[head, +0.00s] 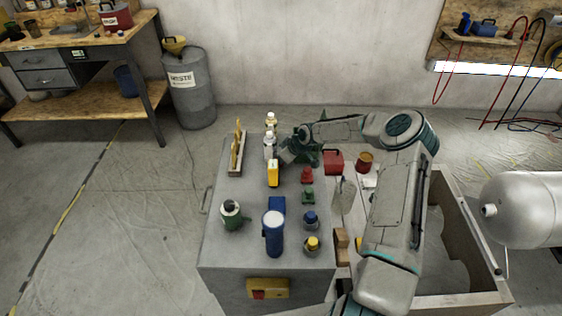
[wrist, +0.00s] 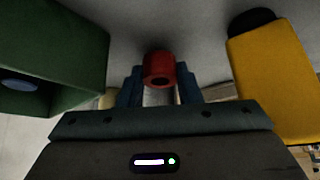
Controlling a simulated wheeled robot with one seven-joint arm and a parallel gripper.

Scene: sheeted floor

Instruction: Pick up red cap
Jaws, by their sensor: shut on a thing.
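A red cap (wrist: 159,66) with a dark round hole in its near face sits between the two blue fingers of my gripper (wrist: 160,80) in the wrist view. The fingers are shut on it from both sides. Something pale shows just below the cap between the fingers; I cannot tell whether they are joined. In the head view my gripper (head: 287,155) is low over the far part of the grey bench top, beside a white bottle. The held cap cannot be made out there.
A yellow item with a black top (wrist: 272,80) is close right of the fingers, and a green box (wrist: 55,58) is close left. On the grey bench (head: 247,195) stand a blue cylinder (head: 273,235), a green canister (head: 231,214) and several colored knobs.

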